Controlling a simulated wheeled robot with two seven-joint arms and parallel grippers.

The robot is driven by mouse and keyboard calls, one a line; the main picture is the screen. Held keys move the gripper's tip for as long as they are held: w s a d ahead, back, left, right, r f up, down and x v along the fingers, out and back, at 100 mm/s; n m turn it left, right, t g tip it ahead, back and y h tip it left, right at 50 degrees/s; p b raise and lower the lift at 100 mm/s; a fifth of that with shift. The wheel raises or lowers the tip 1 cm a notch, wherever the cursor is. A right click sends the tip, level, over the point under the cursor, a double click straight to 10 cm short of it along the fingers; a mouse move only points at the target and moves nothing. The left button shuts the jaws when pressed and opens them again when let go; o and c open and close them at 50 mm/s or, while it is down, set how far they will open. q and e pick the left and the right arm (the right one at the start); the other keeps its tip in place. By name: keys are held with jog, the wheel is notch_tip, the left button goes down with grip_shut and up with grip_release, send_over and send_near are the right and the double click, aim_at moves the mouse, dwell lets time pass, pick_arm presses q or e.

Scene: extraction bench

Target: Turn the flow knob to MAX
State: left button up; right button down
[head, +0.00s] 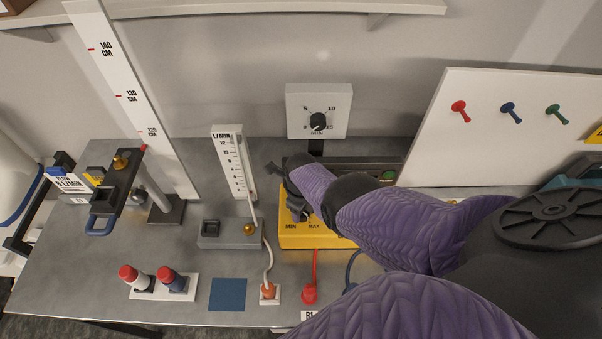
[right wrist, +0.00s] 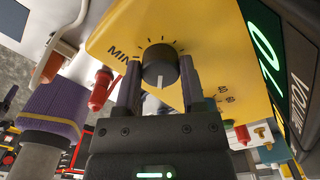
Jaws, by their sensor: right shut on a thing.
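The flow knob (right wrist: 160,65) is a black round knob on the sloped face of a yellow box (head: 302,242), which also shows in the right wrist view (right wrist: 112,38). Tick marks arc around the knob. Its white pointer line points down in the right wrist view, toward my gripper. MIN is printed to the left of the knob there. MIN and MAX both show below the gripper in the head view. My right gripper (right wrist: 159,78) is shut on the knob, one finger on each side. In the head view the gripper (head: 298,207) mostly hides the knob. My left gripper is not in view.
A flow meter (head: 229,150) and its grey base stand left of the yellow box. A red plug (head: 309,293) is in front of it. A pegboard (head: 500,145) rises at right. The bench's left front is partly clear.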

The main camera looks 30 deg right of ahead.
jog(key=shift+w+d, duration=0.1)
dwell(0.4)
jog(key=shift+c, duration=0.9)
grip_release()
notch_tip(320, 180, up, 10)
jog(key=p, duration=0.8)
jog(key=shift+p, duration=0.4)
